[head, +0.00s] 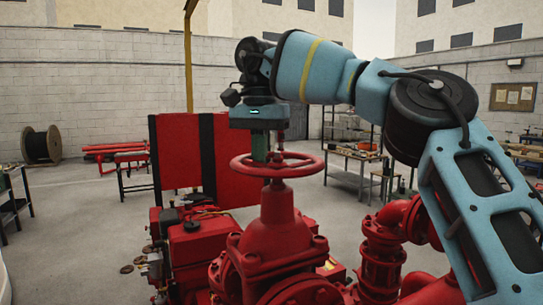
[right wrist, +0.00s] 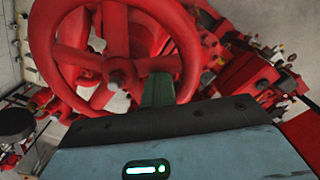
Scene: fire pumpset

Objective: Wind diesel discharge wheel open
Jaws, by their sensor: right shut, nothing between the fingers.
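The red discharge handwheel (head: 243,168) sits level on top of a red valve body (head: 277,235) in the head view. Its rim, spokes and hub also show in the right wrist view (right wrist: 42,38). My right gripper (head: 260,150) comes down from above onto the left part of the wheel, beside the threaded stem (head: 281,143). Its green fingers are together, with nothing between them. In the right wrist view the fingers (right wrist: 158,88) overlap the wheel near the hub; I cannot tell whether they touch a spoke or rim. My left gripper is out of view.
A red engine unit (head: 195,240) stands left of the valve, with a red and black panel (head: 180,158) behind it. Red pipework (head: 385,245) stands to the right, under my right arm. A workbench (head: 355,155) and a cable reel (head: 40,146) are farther back across open floor.

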